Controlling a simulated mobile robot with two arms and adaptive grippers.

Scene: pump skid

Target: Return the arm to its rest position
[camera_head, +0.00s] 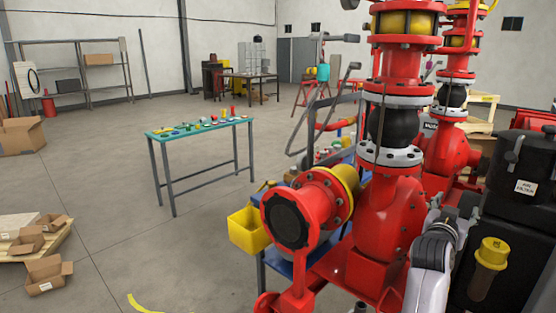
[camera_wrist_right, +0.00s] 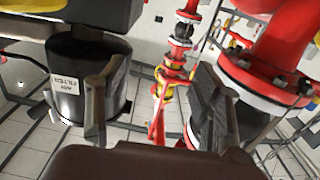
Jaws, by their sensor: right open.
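My right arm (camera_head: 432,262) comes up from the bottom right in the head view, its grey-white link close beside the red pump casing (camera_head: 388,215). My right gripper (camera_head: 467,207) is dark and partly lost against the black air filter housing (camera_head: 530,178). In the right wrist view the gripper (camera_wrist_right: 150,88) has its two fingers well apart, with nothing between them. There the air filter canister (camera_wrist_right: 85,85) is behind the left finger, and a red flanged pipe (camera_wrist_right: 262,75) is on the right. My left gripper is not in view.
A yellow-capped cylinder (camera_head: 490,262) stands close to my right arm. A yellow bin (camera_head: 247,230) hangs left of the pump. A teal-topped table (camera_head: 200,127) holds small parts. Open boxes (camera_head: 47,272) sit at the lower left. The floor between is mostly clear.

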